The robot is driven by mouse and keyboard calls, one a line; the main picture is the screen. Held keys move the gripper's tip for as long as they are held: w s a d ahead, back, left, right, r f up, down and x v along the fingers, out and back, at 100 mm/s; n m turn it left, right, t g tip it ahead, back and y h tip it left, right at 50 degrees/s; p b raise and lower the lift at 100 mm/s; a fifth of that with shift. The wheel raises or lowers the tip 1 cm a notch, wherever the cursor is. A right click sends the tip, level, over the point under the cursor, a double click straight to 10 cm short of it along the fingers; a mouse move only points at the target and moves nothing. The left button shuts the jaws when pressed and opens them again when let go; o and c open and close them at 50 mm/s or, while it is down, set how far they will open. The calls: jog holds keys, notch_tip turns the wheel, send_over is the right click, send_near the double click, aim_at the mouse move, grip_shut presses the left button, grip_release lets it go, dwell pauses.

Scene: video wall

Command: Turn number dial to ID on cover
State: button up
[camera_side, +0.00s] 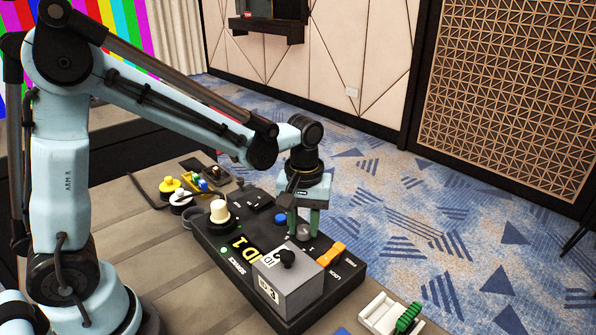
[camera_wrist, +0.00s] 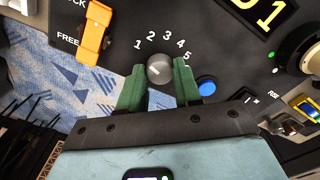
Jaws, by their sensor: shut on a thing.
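The number dial (camera_wrist: 159,69) is a round grey knob on a black panel (camera_side: 212,252), with printed numbers 1 to 5 arced around it. Its pointer is too faint to read surely. My gripper (camera_wrist: 159,82) has its green fingers closed on either side of the dial; it points down at the panel in the side view (camera_side: 304,228). A grey box-shaped cover (camera_side: 300,285) with a black knob sits at the panel's front.
An orange lever (camera_side: 330,253) lies right of the dial, by LOCK and FREE markings. A blue button (camera_wrist: 207,86) is beside the fingers. A cream knob (camera_side: 219,211) stands at the panel's left. A white tray with a green part (camera_side: 408,318) is at front right.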

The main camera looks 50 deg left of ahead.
aim_at(304, 229)
jog(key=m, duration=1.1)
dwell(0.3)
jog(key=shift+m, duration=0.3)
jog(key=o, duration=1)
jog(key=shift+o, duration=0.2)
notch_tip(304, 229, up, 12)
dwell(0.4)
